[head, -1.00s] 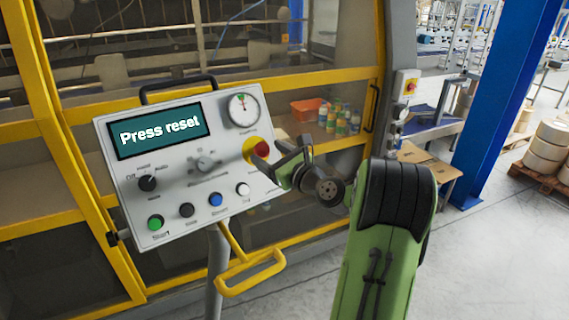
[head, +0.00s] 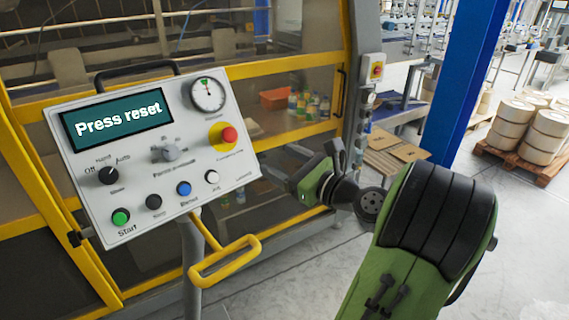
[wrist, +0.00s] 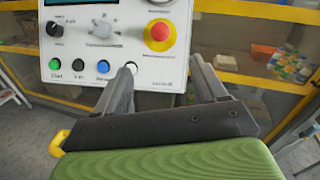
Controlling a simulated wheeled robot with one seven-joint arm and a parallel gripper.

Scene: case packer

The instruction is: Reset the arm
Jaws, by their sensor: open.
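The control panel (head: 135,180) stands on a post, and its screen (head: 118,118) reads "Press reset". The red emergency button (head: 229,135) on its yellow disc is at the panel's right; it also shows in the wrist view (wrist: 159,32). A blue button (head: 184,188) sits in the bottom row between a black and a white one; its label is too blurred to be sure of. A green start button (head: 121,216) is at the left end. My gripper (wrist: 164,75) is open and empty, its fingers pointing at the panel's lower right. In the head view it is right of the panel, apart from it.
A yellow handle (head: 225,262) juts out below the panel. Behind stands a yellow-framed machine with clear doors; an orange bin (head: 274,98) and bottles are inside. A blue pillar (head: 470,85) and a pallet of rolls (head: 530,165) are at the right. Floor is open there.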

